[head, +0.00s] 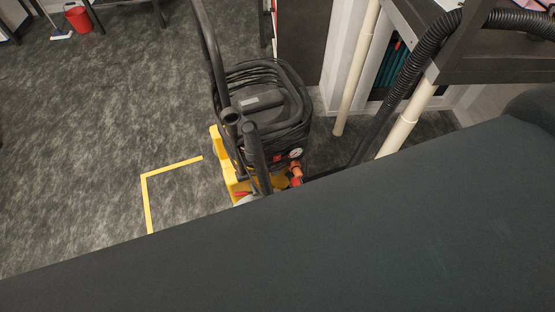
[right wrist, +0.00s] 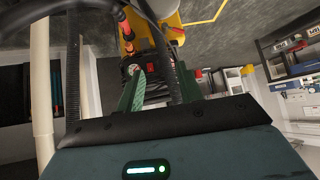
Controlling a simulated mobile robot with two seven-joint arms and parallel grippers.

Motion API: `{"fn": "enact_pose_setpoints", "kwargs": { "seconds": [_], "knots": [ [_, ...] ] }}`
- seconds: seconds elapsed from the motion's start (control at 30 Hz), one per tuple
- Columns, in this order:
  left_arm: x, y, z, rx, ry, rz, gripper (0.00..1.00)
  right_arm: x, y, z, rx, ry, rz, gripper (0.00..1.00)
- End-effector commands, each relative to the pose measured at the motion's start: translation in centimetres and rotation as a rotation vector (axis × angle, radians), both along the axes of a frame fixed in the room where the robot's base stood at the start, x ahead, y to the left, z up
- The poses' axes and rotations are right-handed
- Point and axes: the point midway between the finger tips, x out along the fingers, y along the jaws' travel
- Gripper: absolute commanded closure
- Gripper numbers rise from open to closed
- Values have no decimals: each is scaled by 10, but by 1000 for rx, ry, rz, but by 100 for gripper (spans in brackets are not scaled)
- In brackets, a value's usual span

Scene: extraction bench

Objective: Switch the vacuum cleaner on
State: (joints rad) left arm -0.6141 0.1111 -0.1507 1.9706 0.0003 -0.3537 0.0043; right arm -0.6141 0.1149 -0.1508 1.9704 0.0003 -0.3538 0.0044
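The vacuum cleaner (head: 262,105) stands on the floor in the head view, with a black hose or cable coiled round its top and a yellow lower body (head: 229,165). A round gauge (head: 295,153) and a small red part (head: 277,157), perhaps the switch, sit on its near side. My dark arm hides its lower front. In the right wrist view the machine appears upside down, with the gauge (right wrist: 134,69) and red part (right wrist: 151,67) beyond the fingers. My right gripper (right wrist: 160,88) is open, its green fingers apart with no contact visible. My left gripper is out of view.
A bench (head: 480,70) with pale legs (head: 357,65) stands on the right, and a ribbed black hose (head: 405,85) runs down beside it. Yellow tape (head: 147,190) marks the floor at left. A red bucket (head: 78,19) is far back. The left floor is mostly clear.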

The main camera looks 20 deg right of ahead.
Motion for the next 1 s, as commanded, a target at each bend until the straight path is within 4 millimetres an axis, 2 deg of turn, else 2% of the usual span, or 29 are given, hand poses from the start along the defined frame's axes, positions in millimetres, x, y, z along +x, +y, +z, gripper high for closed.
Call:
{"fn": "enact_pose_setpoints", "kwargs": {
  "seconds": [0.07,0.37,1.0],
  "knots": [
    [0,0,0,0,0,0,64,0,-1,0,-2,1,1,64],
    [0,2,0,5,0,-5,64,-1,-3,0,-8,0,8,100],
    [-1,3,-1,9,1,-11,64,0,0,0,-1,0,1,100]
  ]
}}
